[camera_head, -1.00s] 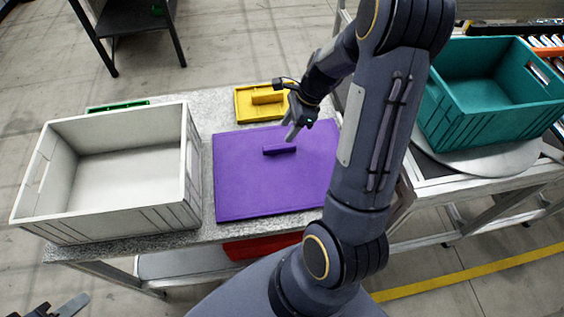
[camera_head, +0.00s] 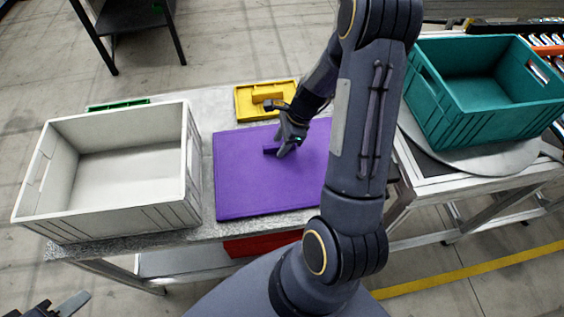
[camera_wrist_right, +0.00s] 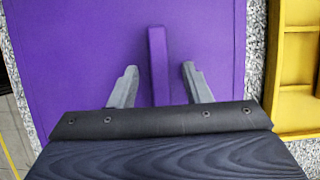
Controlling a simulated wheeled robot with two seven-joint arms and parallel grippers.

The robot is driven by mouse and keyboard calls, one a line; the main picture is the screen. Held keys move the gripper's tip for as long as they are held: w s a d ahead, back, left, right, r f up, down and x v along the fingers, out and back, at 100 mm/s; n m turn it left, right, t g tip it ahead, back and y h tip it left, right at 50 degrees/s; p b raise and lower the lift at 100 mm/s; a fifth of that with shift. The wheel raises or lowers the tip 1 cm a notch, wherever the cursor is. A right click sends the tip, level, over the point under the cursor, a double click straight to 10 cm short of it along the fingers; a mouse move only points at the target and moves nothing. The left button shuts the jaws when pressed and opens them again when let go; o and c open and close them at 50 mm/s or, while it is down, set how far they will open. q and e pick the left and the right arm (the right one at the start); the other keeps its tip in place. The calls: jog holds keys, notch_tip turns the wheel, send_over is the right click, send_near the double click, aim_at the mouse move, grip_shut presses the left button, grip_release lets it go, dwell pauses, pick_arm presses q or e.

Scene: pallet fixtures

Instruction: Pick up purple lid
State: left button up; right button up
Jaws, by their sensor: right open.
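The purple lid (camera_head: 262,185) lies flat on the speckled grey table, with a raised bar handle in its middle. The handle (camera_wrist_right: 158,62) shows in the right wrist view between the two fingers, with a gap on each side. My right gripper (camera_head: 285,148) is open at the handle, and its fingers straddle it; in the right wrist view the gripper (camera_wrist_right: 157,84) touches neither side visibly. The right arm hides the lid's right edge. My left gripper (camera_head: 72,304) shows only partly in the bottom left corner, away from the lid.
An empty light grey crate (camera_head: 118,215) stands left of the lid. A yellow tray-like part (camera_head: 245,105) lies behind the lid. A teal crate (camera_head: 490,125) stands on the right table. A red item (camera_head: 255,245) is below the table.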

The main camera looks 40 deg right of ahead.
jog(key=shift+f, duration=0.25)
grip_shut()
dwell(0.4)
